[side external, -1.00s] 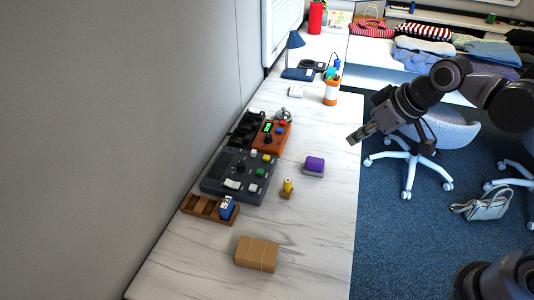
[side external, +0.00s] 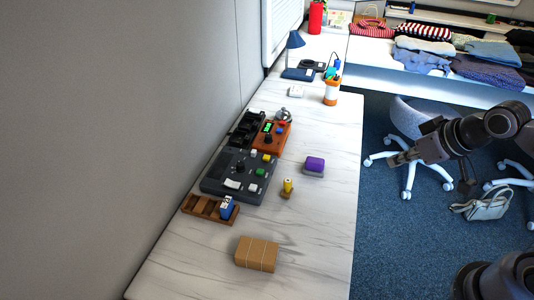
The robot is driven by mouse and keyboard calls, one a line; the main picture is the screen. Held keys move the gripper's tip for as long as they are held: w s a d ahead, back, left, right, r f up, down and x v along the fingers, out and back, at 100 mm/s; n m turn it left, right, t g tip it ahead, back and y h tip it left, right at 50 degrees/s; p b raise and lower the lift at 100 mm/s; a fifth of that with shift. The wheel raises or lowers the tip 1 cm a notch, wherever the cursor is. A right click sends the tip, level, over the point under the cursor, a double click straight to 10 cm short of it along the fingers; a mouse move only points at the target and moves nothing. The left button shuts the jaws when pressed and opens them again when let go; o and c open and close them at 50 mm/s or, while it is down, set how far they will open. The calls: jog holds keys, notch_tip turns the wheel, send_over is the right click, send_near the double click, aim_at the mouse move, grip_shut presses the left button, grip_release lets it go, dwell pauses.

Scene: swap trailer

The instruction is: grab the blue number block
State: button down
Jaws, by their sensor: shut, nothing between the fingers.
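The blue number block (side external: 226,208) is small, with a white face bearing dark marks too small to read. It sits at the right end of the brown wooden tray (side external: 198,206), at the left side of the marble table. My gripper (side external: 393,163) is shut and empty. It is off the right edge of the table, above the blue carpet and in front of an office chair, far to the right of the block.
A dark control panel (side external: 240,176) stands behind the tray, with an orange box (side external: 271,138) beyond. The table's right front is clear.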

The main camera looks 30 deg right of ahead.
jog(key=c, duration=1)
grip_release()
